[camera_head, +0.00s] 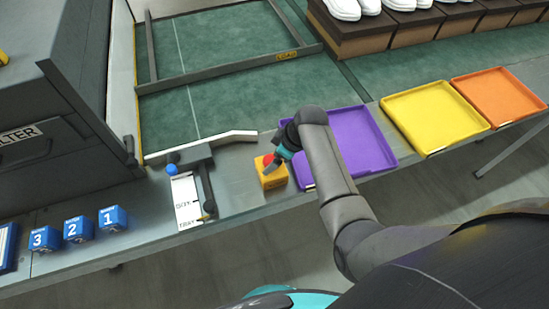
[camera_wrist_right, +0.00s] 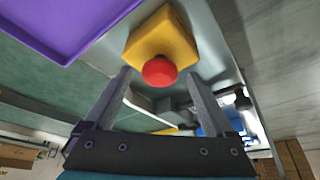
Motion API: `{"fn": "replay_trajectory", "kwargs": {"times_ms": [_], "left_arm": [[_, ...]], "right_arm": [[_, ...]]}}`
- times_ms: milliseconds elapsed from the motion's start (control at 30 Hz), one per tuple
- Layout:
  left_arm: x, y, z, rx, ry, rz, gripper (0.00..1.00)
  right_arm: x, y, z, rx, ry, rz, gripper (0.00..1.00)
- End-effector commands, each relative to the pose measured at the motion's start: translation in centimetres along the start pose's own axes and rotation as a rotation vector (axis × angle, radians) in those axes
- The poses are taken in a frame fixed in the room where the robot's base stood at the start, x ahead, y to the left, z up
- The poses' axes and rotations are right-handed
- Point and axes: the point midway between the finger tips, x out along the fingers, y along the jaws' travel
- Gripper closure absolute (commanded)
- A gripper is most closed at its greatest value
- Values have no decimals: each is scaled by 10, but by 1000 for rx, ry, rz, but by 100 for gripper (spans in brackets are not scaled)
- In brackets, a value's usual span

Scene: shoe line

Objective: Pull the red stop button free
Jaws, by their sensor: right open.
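The red stop button (camera_wrist_right: 160,71) is a round red knob on top of a yellow box (camera_wrist_right: 165,36). In the head view, the yellow box (camera_head: 272,178) sits on the grey bench just left of the purple tray, and the red button (camera_head: 268,160) is partly covered by my right gripper (camera_head: 271,165). In the right wrist view, my right gripper (camera_wrist_right: 158,74) is open. Its two fingertips lie on either side of the button in the picture, with a visible gap on each side. I cannot tell whether they reach down around it. My left gripper is not in view.
The purple tray (camera_head: 378,164) is right beside the box; yellow (camera_head: 435,138) and orange trays (camera_head: 500,98) stand farther right. A small device with a blue knob (camera_head: 171,169) and a white label plate (camera_head: 186,200) is to the left. Blue numbered blocks (camera_head: 113,219) stand farther left.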

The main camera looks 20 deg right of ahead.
Motion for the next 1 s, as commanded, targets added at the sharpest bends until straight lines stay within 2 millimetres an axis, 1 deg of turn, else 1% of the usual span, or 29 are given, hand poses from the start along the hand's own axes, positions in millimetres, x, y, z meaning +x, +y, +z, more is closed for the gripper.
{"fn": "replay_trajectory", "kwargs": {"times_ms": [300, 333, 1000], "left_arm": [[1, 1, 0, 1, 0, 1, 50], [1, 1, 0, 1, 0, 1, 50], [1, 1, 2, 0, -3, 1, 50]], "right_arm": [[2, 0, -1, 0, 1, 1, 11], [2, 0, 0, 0, 1, 1, 12], [2, 0, 0, 0, 0, 1, 88]]}}
